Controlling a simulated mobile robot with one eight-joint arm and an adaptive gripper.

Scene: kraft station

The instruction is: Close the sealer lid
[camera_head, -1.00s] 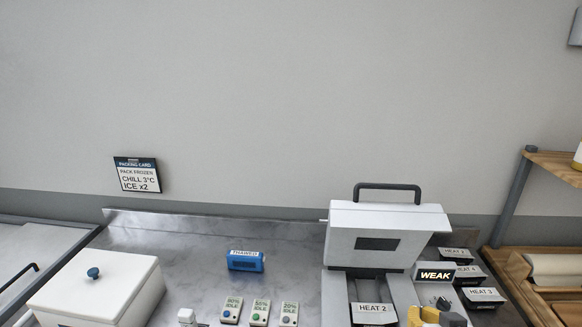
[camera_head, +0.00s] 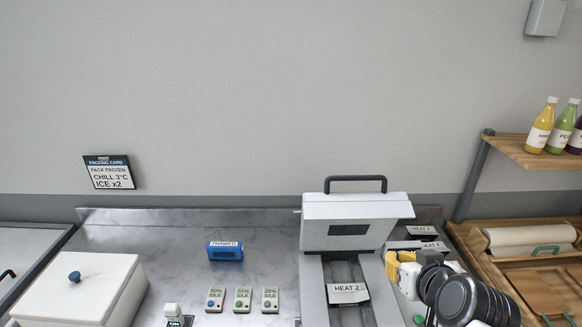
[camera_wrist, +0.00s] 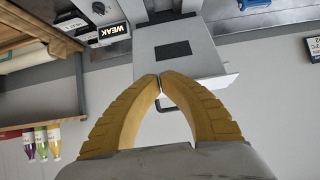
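The sealer (camera_head: 312,285) is a white machine on the steel counter. Its lid (camera_head: 355,210) is raised, with a dark handle (camera_head: 356,179) along the top and a dark window in its face. My gripper (camera_head: 391,268) has yellow fingers and is at the sealer's right side, below the lid. In the wrist view, which looks upside down, my gripper's fingertips (camera_wrist: 160,80) meet with nothing seen between them. The lid (camera_wrist: 174,50) shows beyond them; whether they touch it is unclear.
A white box (camera_head: 75,290) with a blue knob stands at the left. A blue THAWED holder (camera_head: 224,250) and several small idle-labelled units lie left of the sealer. HEAT-labelled trays sit behind my arm. A wooden shelf (camera_head: 530,152) with bottles is at right.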

